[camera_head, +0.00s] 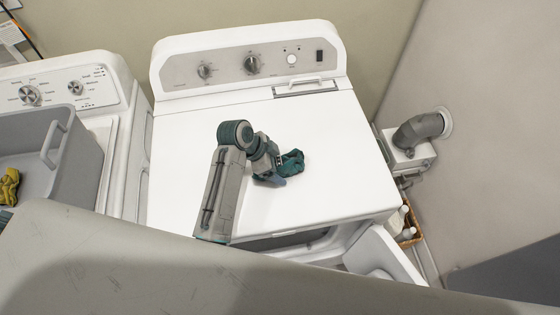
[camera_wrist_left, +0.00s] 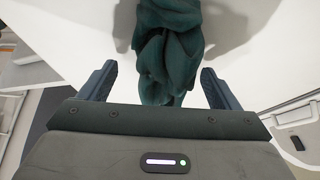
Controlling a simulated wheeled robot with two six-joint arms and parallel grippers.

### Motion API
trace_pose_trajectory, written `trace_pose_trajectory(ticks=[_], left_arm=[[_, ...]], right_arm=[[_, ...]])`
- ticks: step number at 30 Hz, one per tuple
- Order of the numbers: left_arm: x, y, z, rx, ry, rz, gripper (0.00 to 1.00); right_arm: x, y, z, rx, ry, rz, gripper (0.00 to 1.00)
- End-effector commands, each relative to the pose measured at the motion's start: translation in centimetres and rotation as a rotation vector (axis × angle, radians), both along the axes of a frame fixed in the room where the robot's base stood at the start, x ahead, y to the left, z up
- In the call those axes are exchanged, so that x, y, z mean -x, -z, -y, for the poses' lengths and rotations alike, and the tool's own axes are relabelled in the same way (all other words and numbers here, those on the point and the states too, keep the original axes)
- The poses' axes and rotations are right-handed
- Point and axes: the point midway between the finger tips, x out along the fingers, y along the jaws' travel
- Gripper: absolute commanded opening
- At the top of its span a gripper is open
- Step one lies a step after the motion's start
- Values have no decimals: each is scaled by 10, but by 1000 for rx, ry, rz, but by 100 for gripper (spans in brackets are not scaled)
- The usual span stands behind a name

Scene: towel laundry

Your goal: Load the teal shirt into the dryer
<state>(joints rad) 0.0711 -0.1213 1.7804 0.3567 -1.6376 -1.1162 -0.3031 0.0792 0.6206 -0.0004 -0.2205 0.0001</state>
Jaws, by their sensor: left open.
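The teal shirt (camera_head: 292,162) is a small crumpled bundle on the white top of the dryer (camera_head: 335,130). In the left wrist view the shirt (camera_wrist_left: 168,40) hangs in folds from the top edge down toward the space between the fingers. My left gripper (camera_head: 276,174) is over the dryer top, right at the shirt and partly covering it. In the left wrist view its two blue fingers (camera_wrist_left: 158,84) are spread apart, one on each side of the shirt. The dryer's front door (camera_head: 385,258) stands open, low at the front right. My right gripper is not in view.
A second white machine (camera_head: 75,80) stands at the left with a grey basket (camera_head: 85,160) on it, holding a yellow cloth (camera_head: 9,187). A grey vent duct (camera_head: 418,129) is at the wall on the right. A wicker basket (camera_head: 411,231) with white bottles stands beside the dryer.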

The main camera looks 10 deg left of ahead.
Motion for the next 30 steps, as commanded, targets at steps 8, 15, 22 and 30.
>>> trace_pose_trajectory(ticks=[8, 15, 22, 30], left_arm=[[0, 2, 1, 0, 0, 1, 74], [-1, 1, 1, 0, 0, 2, 30], [-1, 0, 1, 0, 0, 2, 30], [-1, -15, 1, 1, -1, 5, 30]], right_arm=[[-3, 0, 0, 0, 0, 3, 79], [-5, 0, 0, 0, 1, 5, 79], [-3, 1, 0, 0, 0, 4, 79], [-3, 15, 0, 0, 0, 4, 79]])
